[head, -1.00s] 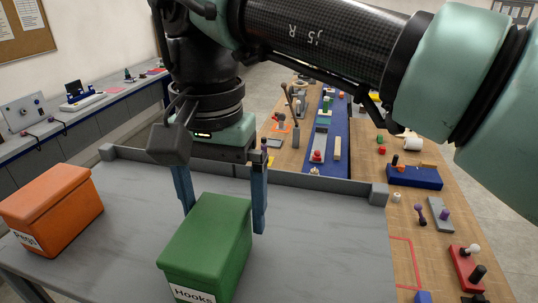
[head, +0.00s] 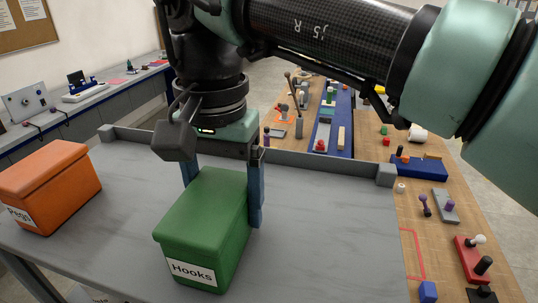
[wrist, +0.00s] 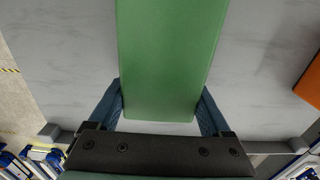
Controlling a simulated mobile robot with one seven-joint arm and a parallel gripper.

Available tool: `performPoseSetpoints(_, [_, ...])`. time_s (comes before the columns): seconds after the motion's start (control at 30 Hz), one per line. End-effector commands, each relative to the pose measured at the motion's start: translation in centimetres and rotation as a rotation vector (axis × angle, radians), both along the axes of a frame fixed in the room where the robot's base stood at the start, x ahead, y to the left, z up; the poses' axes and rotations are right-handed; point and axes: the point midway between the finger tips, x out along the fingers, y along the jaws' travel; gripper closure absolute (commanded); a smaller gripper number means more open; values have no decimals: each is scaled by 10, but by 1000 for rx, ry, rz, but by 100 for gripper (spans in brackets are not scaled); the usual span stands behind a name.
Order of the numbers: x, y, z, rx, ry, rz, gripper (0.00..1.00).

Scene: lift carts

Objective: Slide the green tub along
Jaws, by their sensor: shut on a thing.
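The green tub (head: 203,222), with a closed lid and a white label reading "Hooks", stands upright on the grey cart top (head: 320,240). My gripper (head: 222,190) straddles the tub's far end from above, with one blue finger at each side. In the wrist view, the green tub (wrist: 165,60) runs between the two fingers of my gripper (wrist: 160,106), which press on its sides near its end. The tub's underside is hidden, and it appears to rest on the cart top.
An orange tub (head: 48,185) labelled "Pegs" stands to the left, apart from the green one. A raised grey rim (head: 320,178) with corner posts closes the far edge. The cart top right of the green tub is clear. A wooden bench (head: 440,255) with several items lies beyond.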

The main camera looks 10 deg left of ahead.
Motion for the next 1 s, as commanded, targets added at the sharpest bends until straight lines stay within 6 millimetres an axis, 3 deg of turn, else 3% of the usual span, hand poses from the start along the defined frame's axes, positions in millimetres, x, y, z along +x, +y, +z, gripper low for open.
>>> performPoseSetpoints(0.03, [0,0,0,0,0,0,63])
performPoseSetpoints(0.2, [0,0,0,1,0,0,94])
performPoseSetpoints(0.23, [0,0,1,1,-1,0,95])
performPoseSetpoints(1.0, [-2,-55,0,1,0,-2,95])
